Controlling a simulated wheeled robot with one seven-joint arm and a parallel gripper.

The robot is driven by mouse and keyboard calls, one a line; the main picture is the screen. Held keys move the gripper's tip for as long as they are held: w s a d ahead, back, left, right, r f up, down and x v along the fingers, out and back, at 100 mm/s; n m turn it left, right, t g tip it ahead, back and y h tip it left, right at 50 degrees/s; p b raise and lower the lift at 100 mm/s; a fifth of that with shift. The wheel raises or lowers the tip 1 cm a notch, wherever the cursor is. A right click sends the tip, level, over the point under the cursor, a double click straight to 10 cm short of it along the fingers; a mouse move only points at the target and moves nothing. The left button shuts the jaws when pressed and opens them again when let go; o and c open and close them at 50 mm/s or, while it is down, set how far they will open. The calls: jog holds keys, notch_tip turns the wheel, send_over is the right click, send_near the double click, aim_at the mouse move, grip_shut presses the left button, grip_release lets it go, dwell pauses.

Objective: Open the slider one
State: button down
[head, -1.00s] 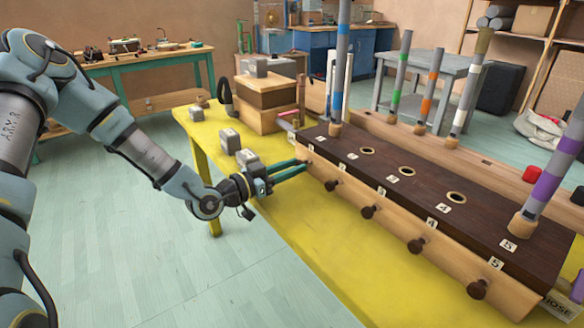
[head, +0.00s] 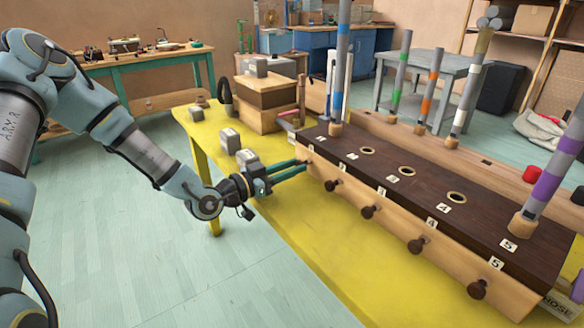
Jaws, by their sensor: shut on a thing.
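A long dark-topped wooden box (head: 375,175) stands on the yellow bench, with numbered labels and a row of dark round knobs on its pale front face. My gripper (head: 303,166) is at the left end of this face, its green fingers pointing right and shut on the knob of slider one. The fingers hide that knob. The knobs of slider two (head: 331,185), slider three (head: 368,212), slider four (head: 416,246) and slider five (head: 477,290) show in a row to the right. I cannot see any gap at slider one.
The yellow bench (head: 310,240) is bare in front of the box. Grey metal blocks (head: 230,140) stand on it behind my gripper, near stacked wooden boxes (head: 268,100). Banded tubes (head: 342,70) rise from the long box and a rail behind it. Open floor lies to the left.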

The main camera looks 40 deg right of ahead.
jog(key=a, duration=0.3)
jog(key=shift+w, duration=0.1)
jog(key=c, duration=0.6)
grip_release()
jog(key=shift+d, duration=0.1)
jog(key=shift+c, duration=0.2)
jog(key=a+b, duration=0.2)
jog(key=a, duration=0.8)
jog(key=shift+w+a, duration=0.3)
jog(key=shift+a, duration=0.1)
